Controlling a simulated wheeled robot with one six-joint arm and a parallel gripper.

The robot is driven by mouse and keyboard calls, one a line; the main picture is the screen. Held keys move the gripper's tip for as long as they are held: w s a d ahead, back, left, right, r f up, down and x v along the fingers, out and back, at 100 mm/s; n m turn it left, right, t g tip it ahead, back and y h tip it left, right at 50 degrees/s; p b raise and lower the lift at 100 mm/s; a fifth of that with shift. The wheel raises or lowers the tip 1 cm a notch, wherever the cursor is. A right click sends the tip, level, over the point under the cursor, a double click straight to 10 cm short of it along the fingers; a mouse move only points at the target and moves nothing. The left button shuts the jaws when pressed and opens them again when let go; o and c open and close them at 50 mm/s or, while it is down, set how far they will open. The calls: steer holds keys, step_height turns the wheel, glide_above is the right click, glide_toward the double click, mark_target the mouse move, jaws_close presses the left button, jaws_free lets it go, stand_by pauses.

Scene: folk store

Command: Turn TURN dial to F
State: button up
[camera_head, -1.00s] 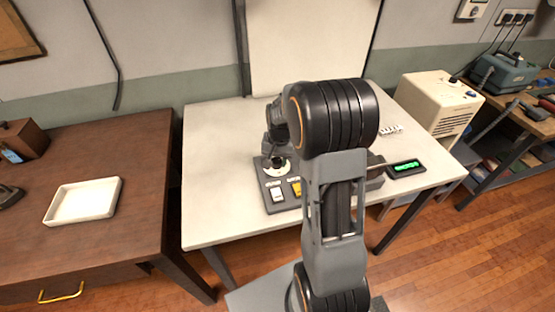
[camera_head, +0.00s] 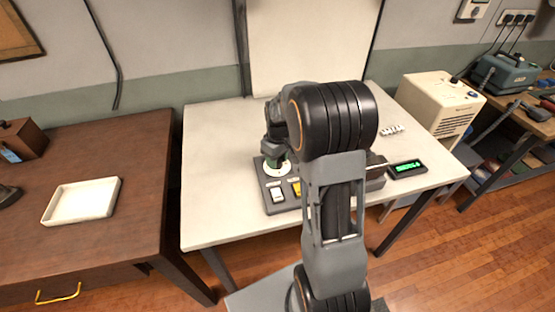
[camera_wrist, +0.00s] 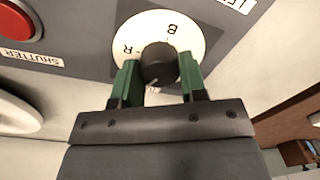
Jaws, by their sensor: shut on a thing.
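A dial with a dark round knob (camera_wrist: 159,62) sits on a white disc (camera_wrist: 185,30) in the wrist view. The letters B and R show on the disc; its lower part is largely hidden, and I cannot tell which letter the knob points at. My gripper (camera_wrist: 159,80) is shut on the knob, with one green finger on each side. In the head view my gripper (camera_head: 275,157) is down at the dial's white disc (camera_head: 284,171), at the back of the grey control panel (camera_head: 286,207). My arm hides the panel's right part.
A red button (camera_wrist: 18,20) with a SHUTTER label is beside the dial. The panel stands on a pale table (camera_head: 215,215). A green-lit display (camera_head: 406,168) lies at the right. A white tray (camera_head: 48,215) is on the brown table; a cream box (camera_head: 432,105) stands far right.

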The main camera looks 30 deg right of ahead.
steer(key=n, duration=0.4)
steer(key=shift+n, duration=0.4)
stand_by(0.4)
steer(key=o, duration=0.9)
steer(key=r, duration=1.3)
steer(key=shift+w+d+r, duration=0.2)
steer(key=shift+w+r, duration=0.05)
steer(key=shift+r, duration=0.15)
